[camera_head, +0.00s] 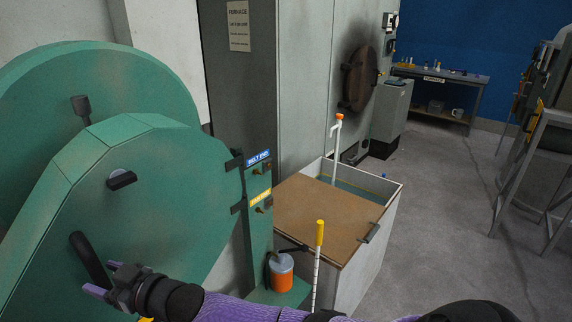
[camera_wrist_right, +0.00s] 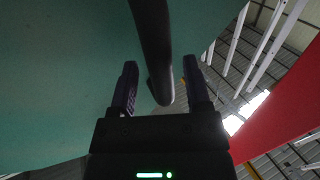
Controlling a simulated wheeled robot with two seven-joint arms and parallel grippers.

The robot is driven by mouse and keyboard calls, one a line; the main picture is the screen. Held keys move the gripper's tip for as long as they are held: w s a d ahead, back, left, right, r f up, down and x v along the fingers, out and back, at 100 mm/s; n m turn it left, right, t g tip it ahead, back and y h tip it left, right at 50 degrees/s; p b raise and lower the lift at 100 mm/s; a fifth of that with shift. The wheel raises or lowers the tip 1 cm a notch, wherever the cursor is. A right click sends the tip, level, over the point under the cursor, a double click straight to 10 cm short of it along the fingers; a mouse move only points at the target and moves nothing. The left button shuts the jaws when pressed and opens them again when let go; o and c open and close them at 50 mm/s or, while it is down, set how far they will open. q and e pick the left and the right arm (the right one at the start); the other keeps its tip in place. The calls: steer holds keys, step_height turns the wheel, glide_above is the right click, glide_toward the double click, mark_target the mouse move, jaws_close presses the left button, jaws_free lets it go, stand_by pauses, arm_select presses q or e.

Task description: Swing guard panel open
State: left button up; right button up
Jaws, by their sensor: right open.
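The guard panel (camera_head: 150,190) is a green, many-sided plate at the left of the head view, with dark hinges on its right edge. It looks closed against the green machine. Its black bar handle (camera_head: 88,258) is at the lower left of the panel. My right gripper (camera_head: 103,282) is open at the lower end of this handle. In the right wrist view the handle (camera_wrist_right: 153,45) runs down between the two open fingers of the gripper (camera_wrist_right: 162,75). I cannot tell whether a finger touches it. My left gripper is not in view.
A green post (camera_head: 258,215) with blue and yellow labels stands by the hinges. Right of it is a bin with a brown lid (camera_head: 325,212). An orange-and-grey jar (camera_head: 281,272) and a yellow-topped rod (camera_head: 319,245) stand in front.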

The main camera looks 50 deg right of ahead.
steer(key=shift+w+a+f+b, duration=0.25)
steer(key=shift+w+a+b, duration=0.1)
steer(key=shift+w+b, duration=0.25)
steer(key=shift+r+p, duration=0.25)
steer(key=shift+p, duration=0.25)
steer(key=shift+c, duration=1.1)
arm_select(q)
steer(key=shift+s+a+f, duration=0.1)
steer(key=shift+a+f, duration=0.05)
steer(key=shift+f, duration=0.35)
arm_select(e)
steer(key=shift+r, duration=0.1)
jaws_close()
steer(key=shift+s+d, duration=0.1)
arm_select(q)
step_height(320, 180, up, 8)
steer(key=p, duration=0.8)
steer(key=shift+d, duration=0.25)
arm_select(e)
steer(key=a+v, duration=0.1)
steer(key=v, duration=0.9)
steer(key=shift+s+a, duration=0.25)
steer(key=shift+s, duration=0.05)
